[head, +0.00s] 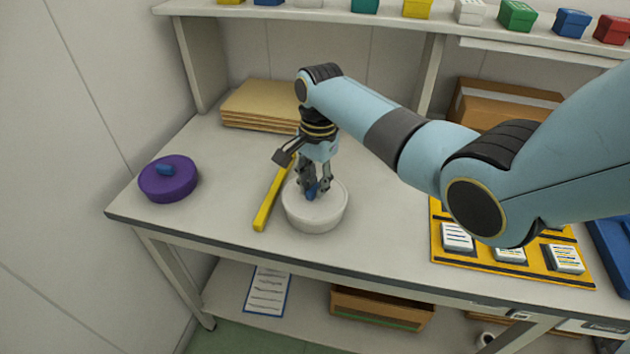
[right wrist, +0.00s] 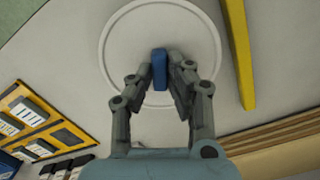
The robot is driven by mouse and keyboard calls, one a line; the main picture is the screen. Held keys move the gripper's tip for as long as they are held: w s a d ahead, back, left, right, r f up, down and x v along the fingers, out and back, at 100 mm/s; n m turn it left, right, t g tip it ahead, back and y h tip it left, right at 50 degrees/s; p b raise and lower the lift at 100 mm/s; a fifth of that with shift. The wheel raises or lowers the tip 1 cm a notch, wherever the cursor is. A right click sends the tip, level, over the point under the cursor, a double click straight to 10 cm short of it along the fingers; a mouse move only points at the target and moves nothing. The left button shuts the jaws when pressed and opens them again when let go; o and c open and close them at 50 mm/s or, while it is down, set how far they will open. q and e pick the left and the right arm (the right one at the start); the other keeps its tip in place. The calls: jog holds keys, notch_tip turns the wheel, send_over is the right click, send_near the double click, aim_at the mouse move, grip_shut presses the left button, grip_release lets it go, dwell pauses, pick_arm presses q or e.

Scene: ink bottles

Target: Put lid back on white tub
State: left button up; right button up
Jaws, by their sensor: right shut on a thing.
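A round white tub (head: 313,222) stands on the bench near its front edge. A round white lid (head: 336,197) is at the tub's top; it also shows as a pale disc with a raised rim in the right wrist view (right wrist: 122,40). My right gripper (head: 313,189) points down over the lid, shut on its blue handle (right wrist: 159,62). The lid looks level and in line with the tub; whether it is fully seated I cannot tell. My left gripper is not in view.
A yellow bar (head: 267,207) lies close left of the tub. A purple round tub (head: 170,185) with a blue handle is at the far left. Brown boards (head: 262,105) are stacked behind. A yellow tray (head: 443,263) of labelled blocks is at right. Bench between purple tub and bar is clear.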

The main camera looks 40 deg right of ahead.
jog(key=shift+f, duration=0.15)
dwell(1.1)
jog(key=shift+p, duration=0.6)
jog(key=o, duration=1.3)
